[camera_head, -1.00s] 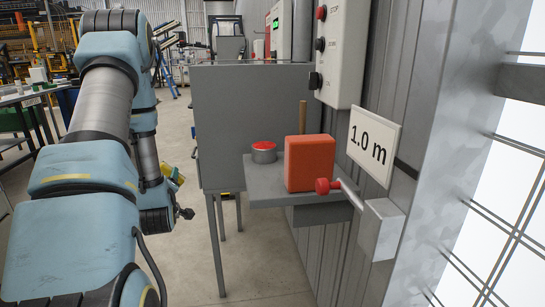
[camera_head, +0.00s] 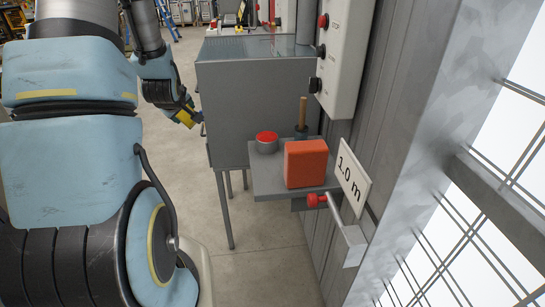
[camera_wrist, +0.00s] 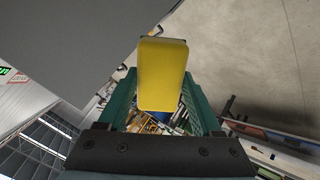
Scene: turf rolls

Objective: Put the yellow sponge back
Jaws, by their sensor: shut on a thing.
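The yellow sponge (camera_wrist: 162,72) is held between the green fingers of my gripper (camera_wrist: 160,92) in the wrist view. Its broad yellow face fills the middle of that view, with a dark edge at the top. In the head view, my gripper (camera_head: 190,115) is left of a small grey shelf (camera_head: 262,184), beside the grey cabinet. A bit of the yellow sponge (camera_head: 184,118) shows there, small and partly hidden by my arm. The sponge is apart from the shelf.
The shelf carries an orange-red block (camera_head: 306,164), a red-topped tin (camera_head: 267,142) and a wooden-handled thing (camera_head: 302,115). A grey cabinet (camera_head: 240,110) stands close to my gripper. A red-knobbed lever (camera_head: 316,200) and a "1.0 m" sign (camera_head: 352,177) jut out at the right.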

